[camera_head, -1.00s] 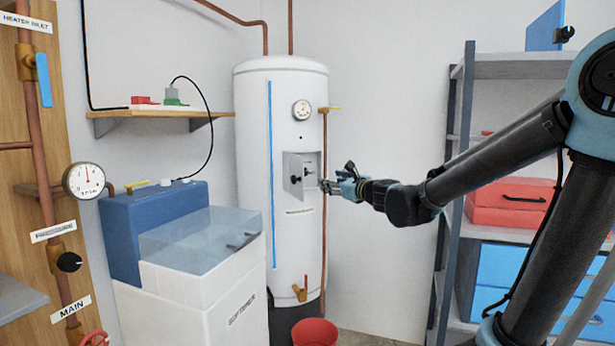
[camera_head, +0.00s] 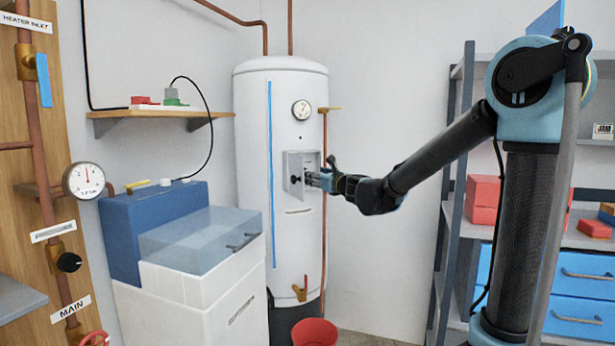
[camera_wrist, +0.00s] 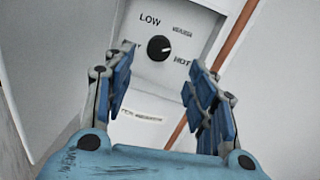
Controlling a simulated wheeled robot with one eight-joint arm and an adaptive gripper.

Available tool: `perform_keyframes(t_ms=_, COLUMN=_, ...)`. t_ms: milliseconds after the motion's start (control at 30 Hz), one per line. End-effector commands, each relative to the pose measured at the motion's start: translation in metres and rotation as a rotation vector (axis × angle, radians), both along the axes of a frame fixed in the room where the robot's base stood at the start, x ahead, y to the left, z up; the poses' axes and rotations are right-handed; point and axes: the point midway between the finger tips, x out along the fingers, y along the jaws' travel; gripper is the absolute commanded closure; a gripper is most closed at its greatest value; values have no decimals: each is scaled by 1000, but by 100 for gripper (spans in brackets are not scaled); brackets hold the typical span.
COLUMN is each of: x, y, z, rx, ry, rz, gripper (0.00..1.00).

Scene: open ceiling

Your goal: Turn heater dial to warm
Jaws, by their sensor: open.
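The heater (camera_head: 252,130) is a tall white tank. Its small front door (camera_head: 294,172) stands open, swung to the left of a recess. In the wrist view, the black round dial (camera_wrist: 158,48) sits on a white panel (camera_wrist: 150,75) with labels LOW above, HOT at right and a blurred word between them. A label at left is partly hidden by a finger. I cannot clearly read where the dial points. My gripper (camera_wrist: 157,80) is open, its blue fingers left and right of the dial in view, apparently not touching it. In the head view, my gripper (camera_head: 320,180) is at the recess.
A copper pipe (camera_head: 324,230) runs down the heater's right side. A blue and white softener (camera_head: 185,285) stands at left, and a red bucket (camera_head: 315,333) sits on the floor below. A grey shelf (camera_head: 460,130) stands at right, near my arm.

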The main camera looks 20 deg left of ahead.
Motion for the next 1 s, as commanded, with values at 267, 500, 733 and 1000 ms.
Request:
perform_keyframes(t_ms=267, x=29, y=29, z=0, rx=0, ry=0, rz=1, gripper=48)
perform_keyframes(t_ms=500, x=49, y=49, z=0, rx=0, ry=0, rz=2, gripper=48)
perform_keyframes(t_ms=733, x=58, y=58, z=0, rx=0, ry=0, rz=1, gripper=48)
perform_keyframes(t_ms=1000, x=59, y=59, z=0, rx=0, ry=0, rz=1, gripper=48)
